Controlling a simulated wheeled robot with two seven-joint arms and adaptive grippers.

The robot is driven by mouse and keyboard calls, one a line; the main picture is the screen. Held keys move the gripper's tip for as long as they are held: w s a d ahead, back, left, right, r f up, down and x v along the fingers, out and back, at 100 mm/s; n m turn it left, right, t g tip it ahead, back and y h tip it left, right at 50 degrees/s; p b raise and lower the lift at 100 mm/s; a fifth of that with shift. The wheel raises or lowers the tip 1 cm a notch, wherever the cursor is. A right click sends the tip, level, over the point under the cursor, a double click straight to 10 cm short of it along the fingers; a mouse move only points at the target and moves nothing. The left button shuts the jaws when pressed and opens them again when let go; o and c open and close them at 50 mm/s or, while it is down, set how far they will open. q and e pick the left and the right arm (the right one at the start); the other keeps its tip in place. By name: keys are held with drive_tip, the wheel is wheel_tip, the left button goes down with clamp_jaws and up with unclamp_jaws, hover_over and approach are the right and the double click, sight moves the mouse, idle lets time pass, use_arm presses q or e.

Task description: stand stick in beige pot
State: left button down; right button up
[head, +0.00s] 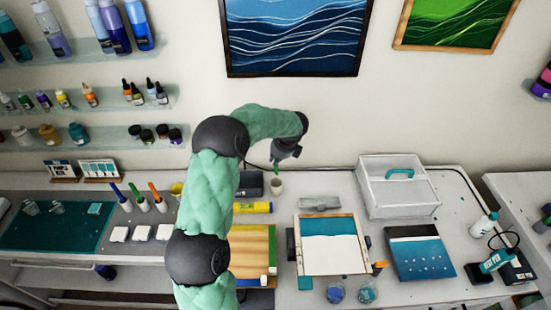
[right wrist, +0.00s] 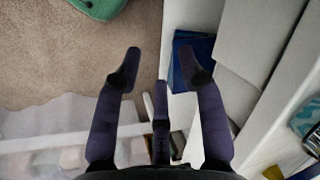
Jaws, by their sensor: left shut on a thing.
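The beige pot (head: 277,187) is a small pale cup standing on the bench near the wall, in the middle of the head view. My left gripper (head: 277,160) is above it, pointing down and shut on a green stick (head: 276,168). Only a short piece of the stick shows, between the fingers and the pot's mouth. Its lower end is at or inside the rim; I cannot tell how deep. My right gripper (right wrist: 160,75) shows in the right wrist view with its fingers spread and nothing between them, away from the pot.
A framed white-and-teal panel (head: 331,254), a grey block (head: 319,203) and a yellow tube (head: 253,207) lie near the pot. A white box (head: 398,200) stands to the right. Colored-handled tools (head: 138,197) stand in white holders to the left.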

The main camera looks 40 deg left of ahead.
sight(276, 174)
use_arm(q)
wheel_tip(276, 174, down, 8)
drive_tip(key=b, duration=0.5)
drive_tip(key=shift+f, duration=0.25)
idle(0.5)
drive_tip(key=c, duration=1.2)
unclamp_jaws()
drive_tip(key=shift+c, duration=0.2)
drive_tip(key=shift+r, duration=0.1)
drive_tip(key=v, duration=1.1)
drive_tip(key=shift+d+r, duration=0.25)
drive_tip(key=shift+r, duration=0.1)
